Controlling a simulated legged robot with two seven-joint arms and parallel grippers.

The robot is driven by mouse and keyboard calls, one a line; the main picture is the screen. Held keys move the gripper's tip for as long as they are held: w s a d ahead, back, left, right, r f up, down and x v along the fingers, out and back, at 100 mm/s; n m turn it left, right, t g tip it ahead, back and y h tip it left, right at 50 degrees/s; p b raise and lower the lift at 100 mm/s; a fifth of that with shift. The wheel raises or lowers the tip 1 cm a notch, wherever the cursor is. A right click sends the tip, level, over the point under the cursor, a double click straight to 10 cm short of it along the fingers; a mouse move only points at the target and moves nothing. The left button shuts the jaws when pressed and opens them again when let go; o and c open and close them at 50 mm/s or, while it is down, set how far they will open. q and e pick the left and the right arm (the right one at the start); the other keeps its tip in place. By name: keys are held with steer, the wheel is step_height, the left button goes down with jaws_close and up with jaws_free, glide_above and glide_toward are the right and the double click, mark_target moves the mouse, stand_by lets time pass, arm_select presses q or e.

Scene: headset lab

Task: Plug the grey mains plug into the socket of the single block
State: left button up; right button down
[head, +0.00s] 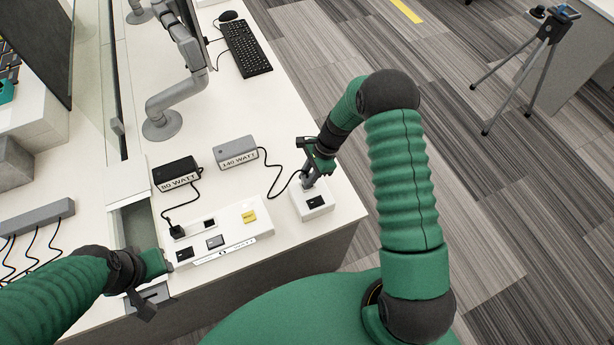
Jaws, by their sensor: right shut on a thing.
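The single block (316,203) is a small white box with a black switch, near the table's right front edge. My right gripper (309,181) points down over its back part and is shut on the grey mains plug. The plug is mostly hidden by the fingers; I cannot tell whether it touches the socket or sits in it. A black cable (272,180) runs from the grey 140 WATT adapter (235,150) to the plug. My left gripper (168,266) is low at the left, by the long block's left end; its fingers are too unclear to read.
A long white block (235,225) with switches and a yellow piece (249,216) lies left of the single block. A black 80 WATT adapter (176,172) stands behind it, its black plug (177,231) at the block. A monitor arm (165,115) and keyboard (246,49) are farther back.

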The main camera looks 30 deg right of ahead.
steer(key=shift+f+b, duration=0.3)
steer(key=shift+f, duration=0.25)
steer(key=c, duration=1.1)
jaws_free()
steer(key=shift+r, duration=0.1)
steer(key=b+v, duration=0.1)
steer(key=v, duration=1.5)
steer(key=shift+r, duration=0.35)
steer(key=shift+d, duration=0.1)
